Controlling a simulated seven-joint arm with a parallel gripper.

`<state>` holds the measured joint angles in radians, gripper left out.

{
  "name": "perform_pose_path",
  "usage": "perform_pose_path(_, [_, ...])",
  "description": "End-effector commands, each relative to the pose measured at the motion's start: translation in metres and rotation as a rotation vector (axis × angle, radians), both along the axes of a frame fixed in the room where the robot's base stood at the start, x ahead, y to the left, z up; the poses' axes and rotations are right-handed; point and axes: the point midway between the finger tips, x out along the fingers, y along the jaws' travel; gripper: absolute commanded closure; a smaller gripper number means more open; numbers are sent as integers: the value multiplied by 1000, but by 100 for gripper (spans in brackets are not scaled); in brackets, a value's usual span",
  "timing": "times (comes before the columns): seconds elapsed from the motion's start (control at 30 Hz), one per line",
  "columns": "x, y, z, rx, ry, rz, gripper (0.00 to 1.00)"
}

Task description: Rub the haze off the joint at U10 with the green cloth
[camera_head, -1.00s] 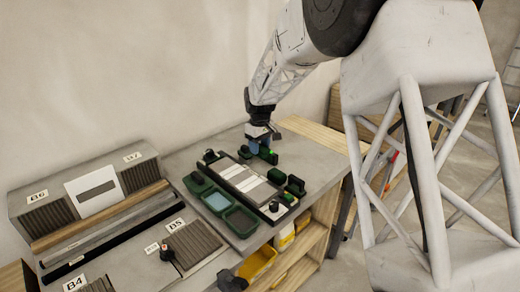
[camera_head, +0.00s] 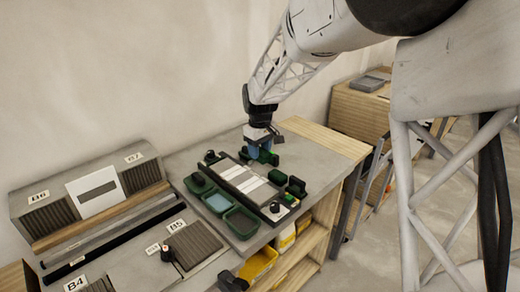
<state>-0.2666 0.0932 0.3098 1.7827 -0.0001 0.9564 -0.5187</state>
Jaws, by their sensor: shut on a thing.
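My gripper (camera_head: 261,151) points down over the far end of the bench, behind the framed tile panel. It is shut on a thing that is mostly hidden. Dark green shows at its fingertips (camera_head: 268,157), too small to tell whether this is the green cloth or a green holder behind it. The panel (camera_head: 247,182) holds pale and grey tiles in a dark frame. No U10 label can be read, and haze on a joint cannot be made out. The gripper is beyond the panel's far edge, apart from its tiles.
Green trays (camera_head: 240,222) stand along the panel's left side. Green holders (camera_head: 296,186) stand at its right. A grey rack with labels B6 and B7 (camera_head: 91,188) is at the left. A yellow bin (camera_head: 257,265) sits below the bench. The wooden bench end (camera_head: 325,138) is clear.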

Motion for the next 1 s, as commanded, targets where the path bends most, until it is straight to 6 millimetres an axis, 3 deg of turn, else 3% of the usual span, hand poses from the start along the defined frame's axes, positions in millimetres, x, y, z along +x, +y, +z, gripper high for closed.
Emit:
perform_pose_path(0.37, [0,0,-10,0,0,0,76])
perform_pose_path(1.0, [0,0,-68,0,1,0,76])
